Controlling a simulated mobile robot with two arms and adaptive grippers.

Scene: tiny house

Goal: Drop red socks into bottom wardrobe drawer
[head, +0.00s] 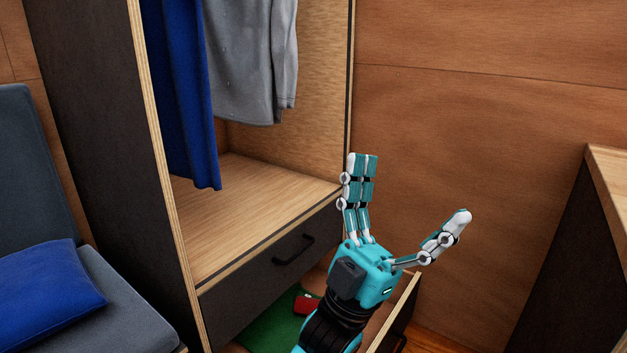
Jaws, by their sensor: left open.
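The wardrobe (170,215) stands open at the centre. Its bottom drawer (393,312) is pulled out; its front wall and part of its inside show at the lower middle. A small red item (305,304), which looks like the red socks, lies in the drawer on something green, partly covered by my arm. My left gripper (412,188) is open and empty, fingers pointing up and spread wide, above the drawer and in front of the wardrobe's right edge. My right gripper is out of view.
A shut upper drawer (265,268) with a black handle sits above the open one. Blue (183,95) and grey (252,60) clothes hang above the bare shelf. A seat with a blue cushion (45,293) is at left, a dark cabinet (575,255) at right.

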